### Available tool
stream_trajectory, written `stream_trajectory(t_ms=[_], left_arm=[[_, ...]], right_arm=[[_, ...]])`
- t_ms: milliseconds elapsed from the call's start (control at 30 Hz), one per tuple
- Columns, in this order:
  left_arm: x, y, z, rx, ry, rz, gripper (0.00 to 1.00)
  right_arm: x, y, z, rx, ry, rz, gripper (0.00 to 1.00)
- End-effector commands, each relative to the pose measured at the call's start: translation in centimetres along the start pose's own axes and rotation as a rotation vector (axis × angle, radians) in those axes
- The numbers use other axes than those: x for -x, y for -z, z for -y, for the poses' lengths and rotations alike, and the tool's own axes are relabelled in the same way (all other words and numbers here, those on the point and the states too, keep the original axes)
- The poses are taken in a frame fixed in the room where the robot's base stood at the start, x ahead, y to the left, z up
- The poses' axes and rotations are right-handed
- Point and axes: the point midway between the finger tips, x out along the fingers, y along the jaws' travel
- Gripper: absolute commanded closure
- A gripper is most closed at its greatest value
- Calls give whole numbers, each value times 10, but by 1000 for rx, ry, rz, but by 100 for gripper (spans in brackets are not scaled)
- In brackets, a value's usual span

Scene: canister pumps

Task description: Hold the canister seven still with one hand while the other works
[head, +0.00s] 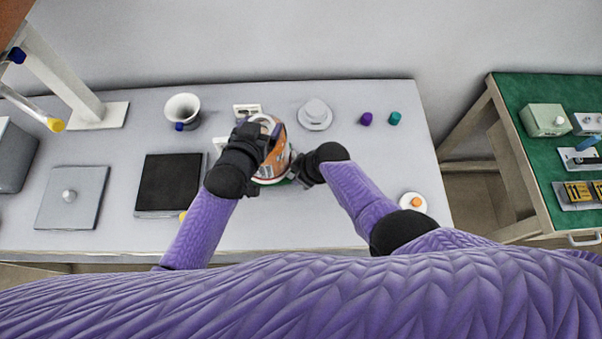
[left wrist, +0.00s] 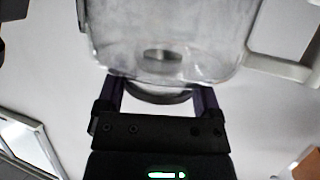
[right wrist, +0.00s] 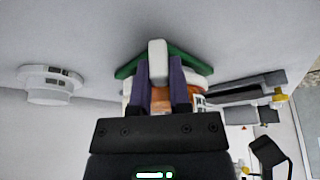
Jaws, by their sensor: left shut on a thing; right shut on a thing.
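The canister seven (head: 274,163), orange and white with a green edge low down, stands at the table's middle; no number is readable. My left gripper (head: 266,141) is shut at its upper part. In the left wrist view a clear, greyish vessel (left wrist: 165,28) fills the top, with a dark rounded part between the widely spaced fingers (left wrist: 160,98). Exactly what they grip is hard to tell. My right gripper (head: 298,170) is shut at the canister's right side. In the right wrist view its fingers (right wrist: 160,85) close on an upright white bar (right wrist: 157,60) before green and orange surfaces.
A round white lidded piece (head: 315,113), purple cap (head: 366,118) and teal cap (head: 395,118) lie right. The table (head: 370,150) is clear between them.

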Motion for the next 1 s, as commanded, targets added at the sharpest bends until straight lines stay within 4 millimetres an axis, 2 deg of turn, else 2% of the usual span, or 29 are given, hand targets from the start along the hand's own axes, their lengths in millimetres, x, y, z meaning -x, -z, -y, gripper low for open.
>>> stream_trajectory(t_ms=[1000], left_arm=[[0,-1,0,0,0,2,100]], right_arm=[[0,0,4,-26,-10,1,100]])
